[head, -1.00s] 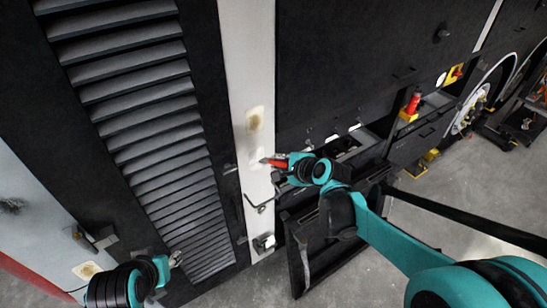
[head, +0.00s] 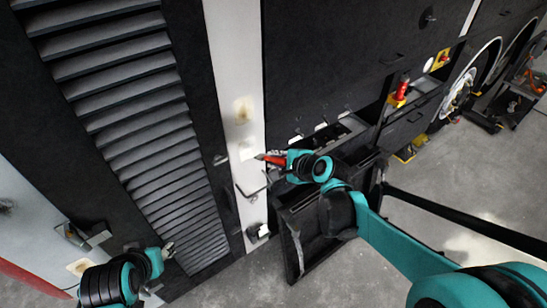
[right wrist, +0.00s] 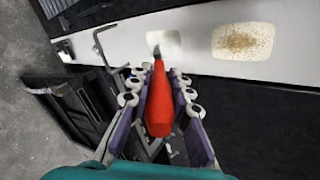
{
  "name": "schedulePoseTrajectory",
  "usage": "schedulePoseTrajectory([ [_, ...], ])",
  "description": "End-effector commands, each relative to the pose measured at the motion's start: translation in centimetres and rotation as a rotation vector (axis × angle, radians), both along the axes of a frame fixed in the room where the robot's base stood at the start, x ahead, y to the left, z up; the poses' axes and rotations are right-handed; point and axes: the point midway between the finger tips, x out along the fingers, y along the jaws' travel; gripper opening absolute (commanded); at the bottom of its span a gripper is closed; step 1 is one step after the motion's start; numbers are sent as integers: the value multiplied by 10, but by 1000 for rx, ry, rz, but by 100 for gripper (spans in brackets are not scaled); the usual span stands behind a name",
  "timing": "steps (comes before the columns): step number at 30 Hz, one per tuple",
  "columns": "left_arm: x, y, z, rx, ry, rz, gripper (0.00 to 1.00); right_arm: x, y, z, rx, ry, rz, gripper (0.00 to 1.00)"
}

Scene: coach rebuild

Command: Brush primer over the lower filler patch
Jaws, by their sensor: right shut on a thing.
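A pale lower filler patch (head: 247,150) sits on the white vertical strip. The upper filler patch (head: 242,110) above it has a brownish centre. My right gripper (head: 284,160) is shut on a red-handled brush (head: 270,159), just right of the lower patch. In the right wrist view, the brush (right wrist: 160,105) lies between the fingers and its tip overlaps the near edge of the lower patch (right wrist: 166,42); contact cannot be told. The upper patch (right wrist: 243,41) is to its right there. My left gripper (head: 167,250) is at lower left by the louvres, its fingers too small to read.
A bent metal handle (head: 251,190) sticks out of the strip below the lower patch. A dark open hatch (head: 300,235) hangs under my right arm. A red bottle (head: 402,86) stands on a ledge at right. Black louvres (head: 150,130) fill the left.

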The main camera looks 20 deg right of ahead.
Motion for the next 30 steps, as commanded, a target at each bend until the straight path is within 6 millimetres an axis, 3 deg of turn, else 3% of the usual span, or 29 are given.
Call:
schedulePoseTrajectory([
  [19,0,0,-6,0,0,0,40,1,-1,-6,0,0,0,0],
  [23,0,0,-23,0,0,0,40,4,-4,-24,1,-1,-1,0],
  [30,0,0,-75,0,0,0,40,13,-15,-82,3,-4,0,0],
])
